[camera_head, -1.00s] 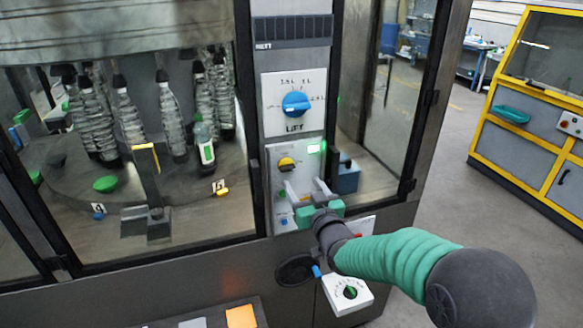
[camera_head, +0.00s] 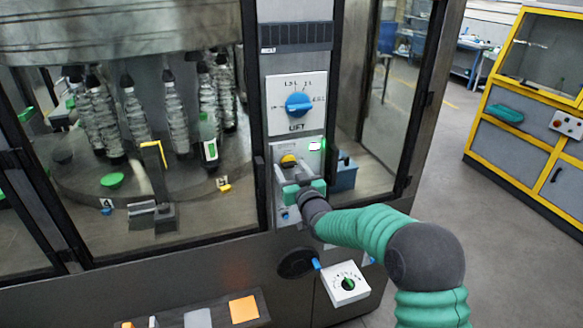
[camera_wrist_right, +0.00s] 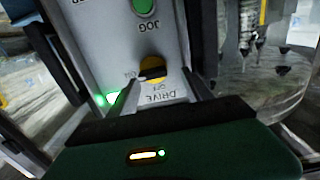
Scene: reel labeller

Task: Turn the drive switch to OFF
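The drive switch is a yellow knob (camera_head: 288,160) on the pale panel below the blue LIFT dial. In the right wrist view the yellow knob (camera_wrist_right: 152,68) sits beside the upside-down DRIVE lettering, and I cannot tell its exact setting. My right gripper (camera_head: 294,171) is just below and in front of the knob in the head view. In the wrist view its two fingers (camera_wrist_right: 160,84) are apart, with the knob between and just beyond their tips; contact is not visible. Nothing is held. My left gripper is not in view.
The blue LIFT dial (camera_head: 298,104) is above the switch. A green JOG button (camera_wrist_right: 143,6) is on the same panel. A white box with a dial (camera_head: 345,284) juts out below. Glass doors flank the panel, with bottles (camera_head: 175,115) behind the left one.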

